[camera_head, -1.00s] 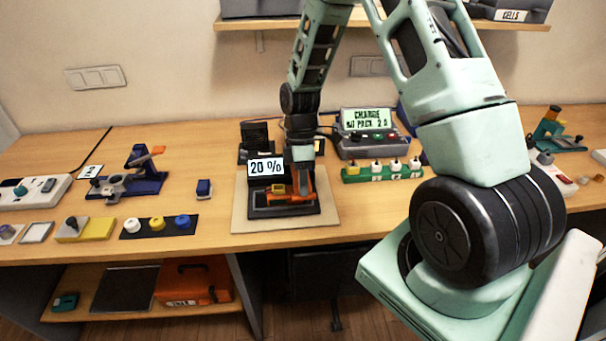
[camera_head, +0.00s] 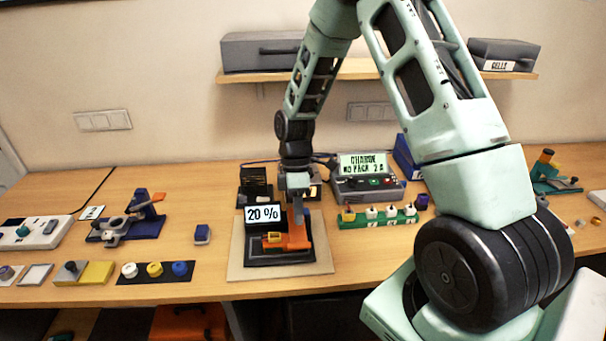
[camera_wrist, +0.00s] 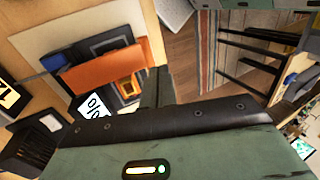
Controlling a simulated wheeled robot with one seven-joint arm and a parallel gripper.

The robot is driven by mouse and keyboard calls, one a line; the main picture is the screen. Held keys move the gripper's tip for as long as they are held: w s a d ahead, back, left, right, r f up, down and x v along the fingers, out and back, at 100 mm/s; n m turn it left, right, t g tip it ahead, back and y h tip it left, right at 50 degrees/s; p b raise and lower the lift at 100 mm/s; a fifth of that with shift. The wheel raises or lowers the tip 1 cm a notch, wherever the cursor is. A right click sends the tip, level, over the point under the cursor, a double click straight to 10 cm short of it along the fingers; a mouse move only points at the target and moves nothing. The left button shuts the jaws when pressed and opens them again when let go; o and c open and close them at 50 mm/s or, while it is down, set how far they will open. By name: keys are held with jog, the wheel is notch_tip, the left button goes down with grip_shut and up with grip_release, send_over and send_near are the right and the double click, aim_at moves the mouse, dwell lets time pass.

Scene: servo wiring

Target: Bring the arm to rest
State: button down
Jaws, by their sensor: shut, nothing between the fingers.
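My arm reaches out over the table (camera_head: 210,225) with its elbow bent high. My gripper (camera_head: 297,194) points down at the far side of a black device with an orange arm (camera_head: 297,238), on a beige mat (camera_head: 240,260).
A charger with a lit screen (camera_head: 362,165) and a green rack of cells (camera_head: 380,217) stand right of the gripper. A blue clamp fixture (camera_head: 130,225) and a black strip of coloured knobs (camera_head: 155,272) lie left. A shelf (camera_head: 350,70) with grey cases hangs behind.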

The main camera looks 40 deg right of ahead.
notch_tip(320, 180, up, 8)
jog(key=w+b, duration=0.1)
jog(key=b, duration=0.1)
jog(key=shift+w+d+r, duration=0.25)
jog(key=shift+d, duration=0.15)
